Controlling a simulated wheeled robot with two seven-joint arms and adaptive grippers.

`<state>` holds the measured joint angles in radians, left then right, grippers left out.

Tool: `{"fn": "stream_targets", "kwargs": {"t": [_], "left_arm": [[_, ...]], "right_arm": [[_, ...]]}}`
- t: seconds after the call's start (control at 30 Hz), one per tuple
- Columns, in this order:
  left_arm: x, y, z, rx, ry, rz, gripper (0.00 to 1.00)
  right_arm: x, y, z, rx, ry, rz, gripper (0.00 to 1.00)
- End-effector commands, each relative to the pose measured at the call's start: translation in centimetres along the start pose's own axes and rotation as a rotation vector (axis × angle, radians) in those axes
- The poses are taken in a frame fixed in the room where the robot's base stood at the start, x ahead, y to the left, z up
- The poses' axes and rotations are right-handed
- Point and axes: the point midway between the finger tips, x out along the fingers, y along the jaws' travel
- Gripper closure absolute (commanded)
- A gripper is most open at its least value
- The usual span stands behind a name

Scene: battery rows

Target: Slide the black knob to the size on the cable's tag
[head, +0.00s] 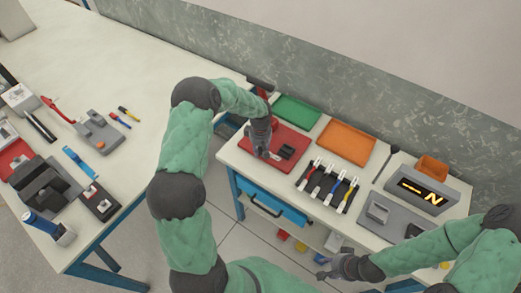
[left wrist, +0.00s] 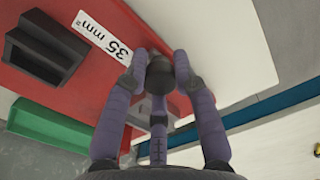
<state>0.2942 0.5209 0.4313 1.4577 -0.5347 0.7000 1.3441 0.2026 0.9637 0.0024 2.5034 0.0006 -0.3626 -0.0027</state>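A red board (head: 292,133) lies on the right-hand bench, with a black block (head: 287,152) on it. The block also shows in the left wrist view (left wrist: 45,50). A white label (left wrist: 100,34) reading "35 mm²" lies beside the block. My left gripper (head: 264,150) is over the board's left part. In the left wrist view its fingertips are closed around the dark round knob (left wrist: 160,75), near the label. The knob's lower end and any scale are hidden. My right gripper (head: 328,269) hangs low in front of the bench; its finger opening is unclear.
A rack (head: 327,186) holds several coloured cables right of the board. Green (head: 297,111) and orange (head: 346,142) trays lie behind. The left bench is crowded with parts.

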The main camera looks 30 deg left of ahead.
Motion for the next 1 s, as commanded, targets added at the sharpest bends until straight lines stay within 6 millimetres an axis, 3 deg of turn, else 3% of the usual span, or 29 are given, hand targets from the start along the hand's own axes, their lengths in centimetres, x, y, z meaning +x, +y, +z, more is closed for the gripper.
{"fn": "stream_targets", "kwargs": {"t": [0.17,0.4,0.67,0.7,0.73,0.77,1.0], "left_arm": [[0.0,0.1,0.3,0.001,0.001,0.002,1.00],[0.1,0.9,3.2,0.003,0.000,0.002,1.00],[0.0,1.0,3.4,0.000,-0.001,0.002,1.00],[0.0,1.0,3.4,0.000,-0.001,0.002,0.61],[0.0,1.0,3.4,0.000,-0.001,0.002,0.53],[0.0,1.0,3.4,0.000,-0.001,0.002,0.48],[0.0,0.9,3.3,0.000,0.000,0.001,0.48]], "right_arm": [[0.1,0.1,0.0,0.000,0.000,0.000,0.60],[1.2,0.4,0.0,0.000,0.000,0.000,0.60],[1.0,0.4,0.0,0.000,0.000,0.000,0.60],[1.0,0.4,0.0,0.000,0.000,0.000,0.60],[1.0,0.4,0.0,0.000,0.000,0.000,0.60],[1.0,0.4,0.0,0.000,0.000,0.000,0.60],[1.0,0.4,0.0,0.000,0.000,0.000,0.60]]}}
